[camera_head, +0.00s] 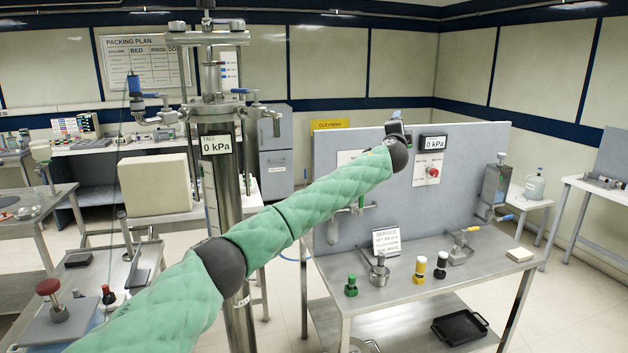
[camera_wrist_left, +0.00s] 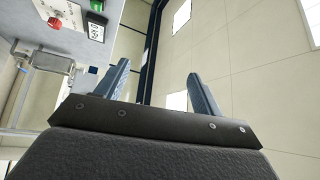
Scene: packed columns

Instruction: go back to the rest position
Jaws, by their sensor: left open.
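My left arm, in a green padded sleeve, reaches from the lower left up to the right across the head view. My left gripper (camera_head: 397,117) is at its far end, raised in front of the grey panel's top edge and left of a 0 kPa display. In the left wrist view my left gripper (camera_wrist_left: 157,72) has its two fingers wide apart with nothing between them. Wall and ceiling lie beyond the fingers. My right gripper is in neither view.
The panel (camera_head: 470,160) stands on a steel table (camera_head: 440,285) holding several small bottles and fittings. A tall steel column (camera_head: 226,185) stands left of it, behind my arm. A black tray (camera_head: 460,327) lies on the table's lower shelf.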

